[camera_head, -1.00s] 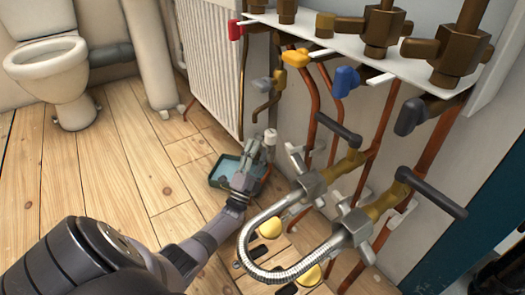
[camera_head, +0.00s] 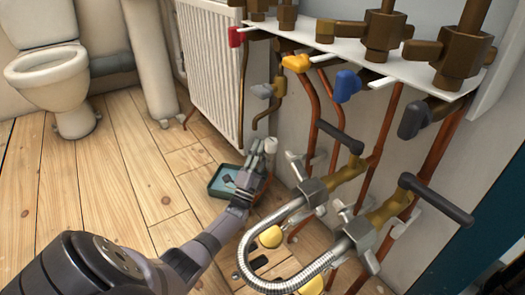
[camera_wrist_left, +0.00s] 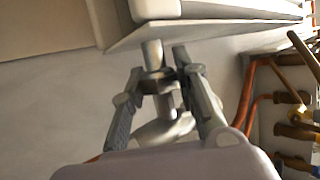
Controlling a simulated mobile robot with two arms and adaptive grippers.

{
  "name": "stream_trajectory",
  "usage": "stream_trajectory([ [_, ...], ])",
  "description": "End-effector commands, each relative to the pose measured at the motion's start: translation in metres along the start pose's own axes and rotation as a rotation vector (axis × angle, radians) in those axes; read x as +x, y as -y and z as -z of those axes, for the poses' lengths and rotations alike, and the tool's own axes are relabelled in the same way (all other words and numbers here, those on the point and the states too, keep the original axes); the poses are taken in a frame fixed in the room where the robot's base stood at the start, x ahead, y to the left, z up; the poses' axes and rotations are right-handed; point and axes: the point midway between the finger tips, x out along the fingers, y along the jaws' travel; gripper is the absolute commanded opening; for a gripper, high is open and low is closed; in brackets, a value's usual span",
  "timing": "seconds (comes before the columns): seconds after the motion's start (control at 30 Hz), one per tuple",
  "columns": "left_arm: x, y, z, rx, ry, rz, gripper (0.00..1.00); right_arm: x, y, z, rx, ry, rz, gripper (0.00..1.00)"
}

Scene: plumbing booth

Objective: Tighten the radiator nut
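The radiator nut (camera_wrist_left: 157,82) is a dark ring on a pale vertical pipe under the radiator, seen in the left wrist view. My left gripper (camera_wrist_left: 161,68) reaches it with one finger on each side. The fingers are apart with the nut between them; whether they press on it I cannot tell. In the head view, my left gripper (camera_head: 262,155) is low at the radiator's near lower corner, beside a white valve head (camera_head: 270,141). The nut is too small and covered to make out there. My right gripper is not in view.
The white radiator (camera_head: 208,70) stands against the wall. A teal tray (camera_head: 214,187) lies on the floor just left of my gripper. Copper pipes, coloured valve handles and a braided hose (camera_head: 250,262) crowd the right. A toilet (camera_head: 50,75) stands far left; the wooden floor between is clear.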

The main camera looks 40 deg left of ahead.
Motion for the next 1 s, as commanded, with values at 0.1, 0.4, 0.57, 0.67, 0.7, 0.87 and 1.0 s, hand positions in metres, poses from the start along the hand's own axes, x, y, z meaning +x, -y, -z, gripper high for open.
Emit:
stream_trajectory([
  [0.1, -0.0003, -0.0004, 0.0, 0.0, 0.0, -0.001, 0.16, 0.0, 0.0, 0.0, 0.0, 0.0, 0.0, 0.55],
  [0.4, -0.0005, -0.0006, 0.0, -0.001, 0.001, -0.001, 0.0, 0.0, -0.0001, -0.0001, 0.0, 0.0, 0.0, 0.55],
  [0.57, 0.0005, -0.0015, -0.0016, -0.011, 0.006, 0.028, 0.0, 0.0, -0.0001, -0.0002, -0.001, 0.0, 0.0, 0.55],
  [0.67, 0.0008, -0.0016, -0.0025, -0.024, 0.007, 0.06, 0.0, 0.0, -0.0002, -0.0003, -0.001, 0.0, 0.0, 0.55],
  [0.7, 0.001, -0.0013, -0.0024, -0.029, 0.006, 0.073, 0.0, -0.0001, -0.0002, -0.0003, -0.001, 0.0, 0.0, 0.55],
  [0.87, 0.0001, -0.0011, -0.0012, -0.046, 0.005, 0.106, 0.0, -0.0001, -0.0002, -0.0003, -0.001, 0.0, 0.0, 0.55],
  [1.0, -0.0006, -0.0007, -0.0005, -0.049, 0.003, 0.114, 0.0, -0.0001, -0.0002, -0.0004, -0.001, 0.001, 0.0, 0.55],
])
